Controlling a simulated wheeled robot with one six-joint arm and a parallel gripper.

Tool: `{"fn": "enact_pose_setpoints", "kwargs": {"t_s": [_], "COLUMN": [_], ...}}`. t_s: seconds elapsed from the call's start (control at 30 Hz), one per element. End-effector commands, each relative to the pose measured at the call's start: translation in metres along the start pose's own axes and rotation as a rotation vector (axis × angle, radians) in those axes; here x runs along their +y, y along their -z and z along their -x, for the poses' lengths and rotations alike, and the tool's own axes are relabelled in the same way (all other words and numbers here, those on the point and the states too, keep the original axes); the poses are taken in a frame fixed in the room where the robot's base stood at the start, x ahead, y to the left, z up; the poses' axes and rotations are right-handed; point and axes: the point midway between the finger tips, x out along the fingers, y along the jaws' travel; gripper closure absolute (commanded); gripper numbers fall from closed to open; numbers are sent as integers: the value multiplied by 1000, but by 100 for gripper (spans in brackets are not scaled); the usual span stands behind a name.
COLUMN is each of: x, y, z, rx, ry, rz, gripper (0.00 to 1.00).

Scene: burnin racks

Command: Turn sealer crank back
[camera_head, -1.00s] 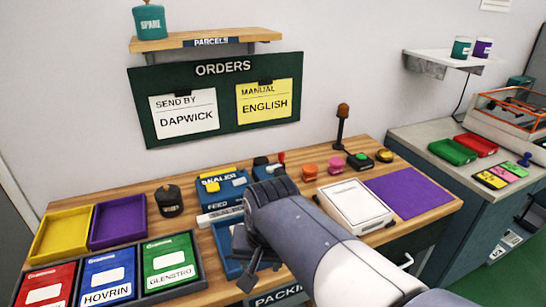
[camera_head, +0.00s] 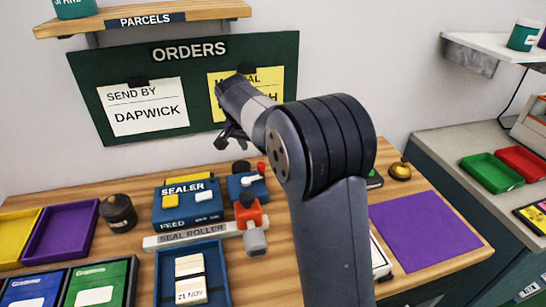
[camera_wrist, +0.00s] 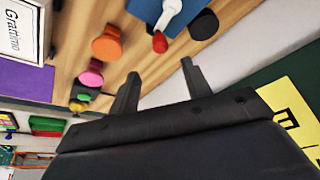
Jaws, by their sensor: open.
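The blue sealer (camera_head: 187,203) stands on the wooden bench, left of my arm in the head view. Its grey seal roller (camera_head: 192,235) runs along the front. An orange-red crank part (camera_head: 250,217) with a dark knob and a grey end sits at the roller's right end. Behind it is a small blue unit (camera_head: 236,188) with a pale lever and red knob; a similar unit with its red knob (camera_wrist: 160,42) shows in the wrist view. My gripper (camera_head: 230,142) is open and empty, raised before the orders board, apart from the crank. The wrist view shows both fingers (camera_wrist: 157,82) spread.
A blue tray (camera_head: 222,272) with a date stamp block (camera_head: 190,280) lies in front of the roller. A dark round pot (camera_head: 118,212) stands left of the sealer. The orders board (camera_head: 285,70) is close behind my gripper. A purple mat (camera_head: 425,230) lies at right.

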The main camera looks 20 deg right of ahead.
Motion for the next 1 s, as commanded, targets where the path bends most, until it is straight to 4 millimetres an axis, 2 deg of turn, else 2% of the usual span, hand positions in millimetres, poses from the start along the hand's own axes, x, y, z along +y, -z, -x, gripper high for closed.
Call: {"fn": "enact_pose_setpoints", "kwargs": {"t_s": [0.17,0.4,0.6,0.77,1.0], "x": [0,0,0,0,0], "y": [0,0,0,0,0], "z": [-20,-66,-95,-106,-107], "rx": [-2,-2,-1,0,1], "ry": [-3,-4,-2,-1,0], "rz": [0,0,0,-1,0], "gripper": [54,54,54,54,54]}}
